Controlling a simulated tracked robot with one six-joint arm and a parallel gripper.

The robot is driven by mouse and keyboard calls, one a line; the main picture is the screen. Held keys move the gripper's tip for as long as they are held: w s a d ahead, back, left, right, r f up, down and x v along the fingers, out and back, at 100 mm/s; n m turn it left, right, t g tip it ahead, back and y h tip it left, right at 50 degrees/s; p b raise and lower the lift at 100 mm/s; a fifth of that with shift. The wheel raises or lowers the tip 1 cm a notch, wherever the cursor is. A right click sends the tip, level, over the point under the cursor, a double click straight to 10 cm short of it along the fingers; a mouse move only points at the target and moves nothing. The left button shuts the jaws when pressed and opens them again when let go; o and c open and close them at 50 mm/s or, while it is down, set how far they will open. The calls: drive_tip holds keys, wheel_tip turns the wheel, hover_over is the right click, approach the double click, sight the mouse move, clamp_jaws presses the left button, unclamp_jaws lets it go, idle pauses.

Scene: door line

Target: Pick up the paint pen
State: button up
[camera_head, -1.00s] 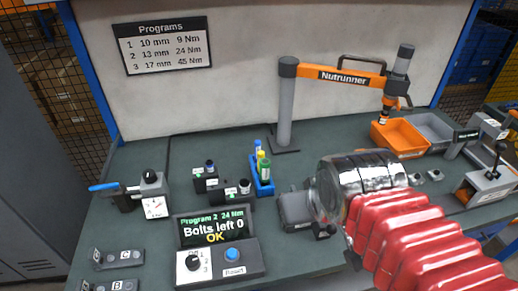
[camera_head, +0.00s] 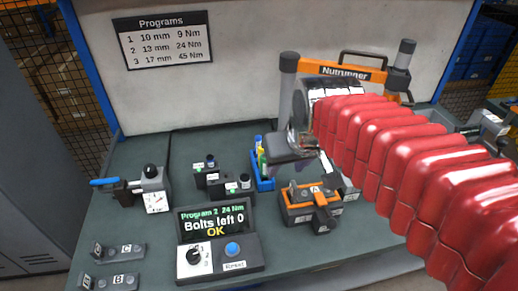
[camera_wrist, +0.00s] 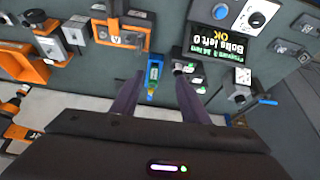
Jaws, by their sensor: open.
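A blue holder (camera_head: 262,184) with a few upright pens (camera_head: 259,144) stands at mid-bench; blue, yellow and green colours show. I cannot tell which one is the paint pen. In the wrist view the blue holder (camera_wrist: 155,58) and the pens (camera_wrist: 152,88) show between my two dark fingers. My gripper (camera_wrist: 162,68) is open with nothing between its fingers at the tips that I can see held. In the head view my gripper (camera_head: 298,166) is just right of the holder and above the bench, and it partly hides the holder.
An orange and grey fixture (camera_head: 300,209) marked A stands to the right of the holder. Small dark sockets (camera_head: 212,172) stand to the left. The controller screen (camera_head: 213,224) reads "Bolts left 0 OK". The Nutrunner arm (camera_head: 345,72) is behind my gripper.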

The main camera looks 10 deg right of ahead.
drive_tip(key=w+f, duration=0.2)
drive_tip(key=w, duration=1.3)
drive_tip(key=n, duration=0.1)
approach(258, 144)
drive_tip(key=r, duration=0.1)
drive_tip(key=d+r, duration=0.1)
drive_tip(key=shift+w+r+g, duration=0.15)
drive_tip(key=shift+r+g, duration=0.15)
drive_tip(key=shift+g, duration=0.1)
drive_tip(key=shift+x, duration=4.25)
drive_tip(key=shift+a, duration=0.15)
drive_tip(key=shift+x, duration=2.6)
drive_tip(key=shift+w+a, duration=0.1)
drive_tip(key=shift+a, duration=0.05)
clamp_jaws()
